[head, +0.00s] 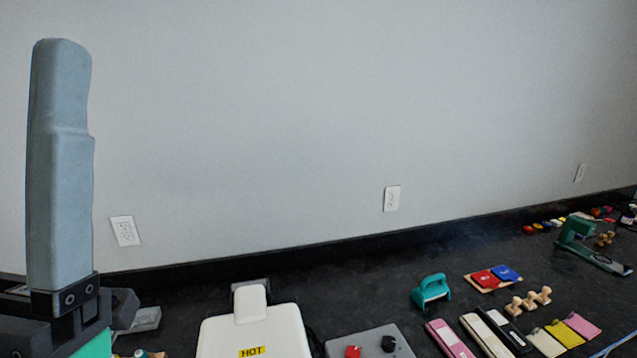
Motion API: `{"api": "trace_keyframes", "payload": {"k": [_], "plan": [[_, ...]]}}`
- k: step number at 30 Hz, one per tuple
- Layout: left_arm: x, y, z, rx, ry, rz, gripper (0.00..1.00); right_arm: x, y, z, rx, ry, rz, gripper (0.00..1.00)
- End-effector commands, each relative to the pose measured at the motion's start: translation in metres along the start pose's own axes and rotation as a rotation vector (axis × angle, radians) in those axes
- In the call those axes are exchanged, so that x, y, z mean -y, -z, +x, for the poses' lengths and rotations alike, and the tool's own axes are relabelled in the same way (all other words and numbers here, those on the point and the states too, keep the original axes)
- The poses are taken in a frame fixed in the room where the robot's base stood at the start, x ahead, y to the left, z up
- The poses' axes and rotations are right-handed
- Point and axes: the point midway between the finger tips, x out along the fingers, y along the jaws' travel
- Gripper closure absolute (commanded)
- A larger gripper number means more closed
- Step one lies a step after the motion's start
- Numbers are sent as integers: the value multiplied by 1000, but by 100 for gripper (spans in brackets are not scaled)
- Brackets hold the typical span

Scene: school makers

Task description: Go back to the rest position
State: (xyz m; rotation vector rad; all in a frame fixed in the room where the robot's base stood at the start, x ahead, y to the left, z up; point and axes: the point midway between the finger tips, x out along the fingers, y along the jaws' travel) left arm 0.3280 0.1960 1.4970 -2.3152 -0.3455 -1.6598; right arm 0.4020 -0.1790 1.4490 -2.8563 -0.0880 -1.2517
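A tall grey-blue finger-like part (60,170) stands upright at the left edge of the head view, bolted to a black bracket. I take it to be part of my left gripper. It rises in front of the wall, above the worktop. Only one such part shows clearly, so I cannot tell whether the gripper is open or shut. No held object can be made out. My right gripper is not in view.
A white press marked HOT (254,335) stands at the front, beside a grey box (370,342) with knobs. A teal-handled tool (430,290), red and blue pads (495,277), wooden stamps (528,299), several coloured strips (490,334) and a green tool (590,245) lie to the right. The wall is bare except for outlets (392,198).

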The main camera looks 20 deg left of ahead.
Motion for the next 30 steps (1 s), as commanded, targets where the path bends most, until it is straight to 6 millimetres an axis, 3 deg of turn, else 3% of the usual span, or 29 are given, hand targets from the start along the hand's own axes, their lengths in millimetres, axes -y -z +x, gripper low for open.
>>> {"api": "trace_keyframes", "payload": {"k": [5, 6, 7, 14, 24, 27, 30], "plan": [[-44, -66, -21, 366, -154, -351, 37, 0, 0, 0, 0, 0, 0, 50], [-46, -73, -17, 421, -147, -422, 37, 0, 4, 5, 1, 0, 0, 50], [-43, -63, 9, 410, -146, -412, 37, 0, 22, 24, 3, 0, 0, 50], [-35, -36, 96, 409, -145, -403, 37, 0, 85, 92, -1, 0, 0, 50], [-22, 14, 251, 409, -145, -400, 37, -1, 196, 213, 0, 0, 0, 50], [-18, 28, 293, 409, -145, -400, 37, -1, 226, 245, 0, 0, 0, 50], [-16, 37, 322, 409, -145, -400, 37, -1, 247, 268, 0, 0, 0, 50]]}}
